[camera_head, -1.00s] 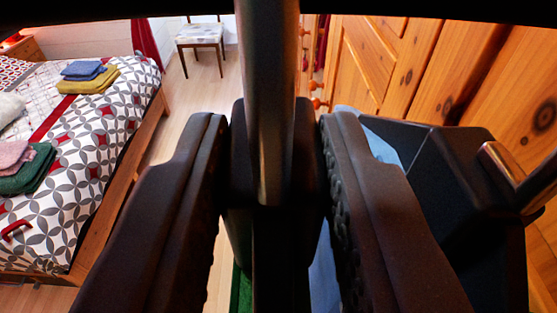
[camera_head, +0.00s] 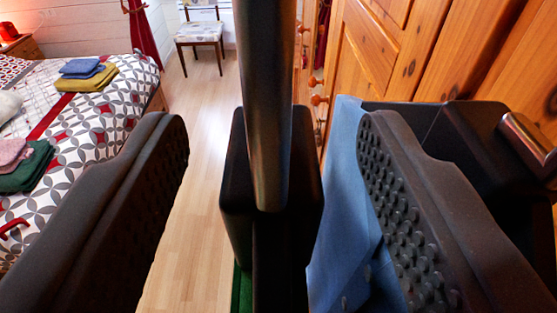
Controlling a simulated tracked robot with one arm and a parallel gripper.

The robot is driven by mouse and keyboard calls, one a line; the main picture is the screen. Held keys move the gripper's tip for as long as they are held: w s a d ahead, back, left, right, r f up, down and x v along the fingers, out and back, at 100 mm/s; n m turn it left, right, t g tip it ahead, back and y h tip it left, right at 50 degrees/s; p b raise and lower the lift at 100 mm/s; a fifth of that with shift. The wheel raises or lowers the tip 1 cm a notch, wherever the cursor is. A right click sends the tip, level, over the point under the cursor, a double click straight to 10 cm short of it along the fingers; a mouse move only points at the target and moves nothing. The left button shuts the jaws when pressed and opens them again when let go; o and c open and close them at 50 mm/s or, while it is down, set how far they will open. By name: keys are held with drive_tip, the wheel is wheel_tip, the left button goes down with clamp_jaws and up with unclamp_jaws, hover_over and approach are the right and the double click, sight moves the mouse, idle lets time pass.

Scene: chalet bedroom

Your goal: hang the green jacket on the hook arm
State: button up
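My gripper (camera_head: 270,190) is open, its two dark studded fingers spread wide with nothing pinched between them. Between the fingers stands a black block (camera_head: 235,170) with an upright metal rod (camera_head: 267,90); it may be the hook arm, but I cannot tell surely. A narrow green strip (camera_head: 241,290), perhaps the green jacket, shows below the black block at the bottom edge. Most of it is hidden, so I cannot tell whether it hangs on anything. A light blue garment (camera_head: 335,215) hangs just right of the block, partly behind the right finger.
A black part (camera_head: 470,135) with a metal rod (camera_head: 527,143) stands at the right, before a pine wardrobe (camera_head: 375,60). A bed (camera_head: 100,120) with folded clothes (camera_head: 85,75) fills the left. A chair (camera_head: 201,35) stands at the back; wooden floor (camera_head: 192,150) is clear between.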

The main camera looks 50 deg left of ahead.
drive_tip(key=b+v, duration=0.2)
drive_tip(key=v, duration=1.1)
drive_tip(key=shift+s+d, duration=0.2)
drive_tip(key=shift+d, duration=0.05)
drive_tip(key=s+a+r+m+t+h+b, duration=0.1)
drive_tip(key=s+a+r+m+h+b, duration=0.3)
drive_tip(key=a, duration=0.7)
drive_tip(key=s+a+r+m+t+h+b, duration=0.1)
drive_tip(key=s+r+m+t+h+b, duration=0.1)
drive_tip(key=s+m+h, duration=0.4)
drive_tip(key=shift+s+a+r+m+t+h, duration=0.5)
drive_tip(key=shift+s+t+h, duration=1)
drive_tip(key=shift+s, duration=1.5)
drive_tip(key=shift+d+r, duration=0.15)
drive_tip(key=shift+d, duration=0.05)
